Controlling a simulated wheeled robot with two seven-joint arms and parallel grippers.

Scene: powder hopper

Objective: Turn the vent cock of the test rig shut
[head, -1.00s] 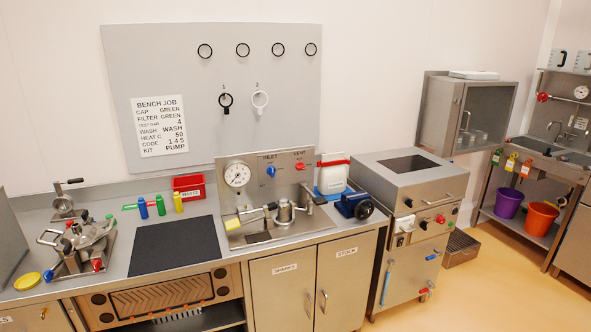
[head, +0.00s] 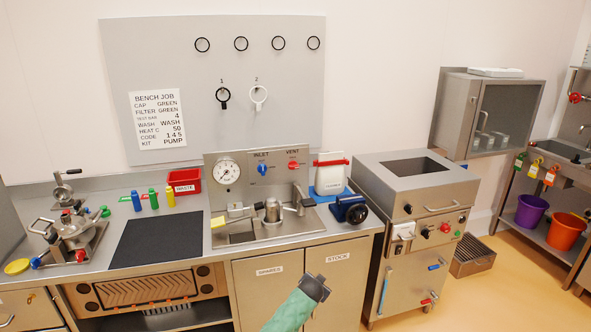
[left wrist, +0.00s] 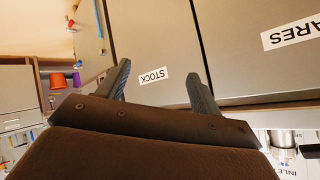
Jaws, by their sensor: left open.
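The test rig (head: 217,191) stands on the bench, with a round gauge (head: 227,172) on its upright panel. The vent cock (head: 293,166) is a red knob under the label VENT. The inlet cock (head: 262,168) is a blue knob to its left. My left gripper (head: 317,285) is low in front of the cabinet doors, below and apart from the rig. In the left wrist view its two fingers (left wrist: 158,83) are spread and empty, facing the STOCK door. Part of the rig shows there at the lower right. My right gripper is not in view.
A blue and black device (head: 349,209) and a white container with a red top (head: 331,173) stand right of the rig. A red bin (head: 184,181) and small bottles (head: 153,198) stand left of it. A black mat (head: 157,241) lies bare on the bench.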

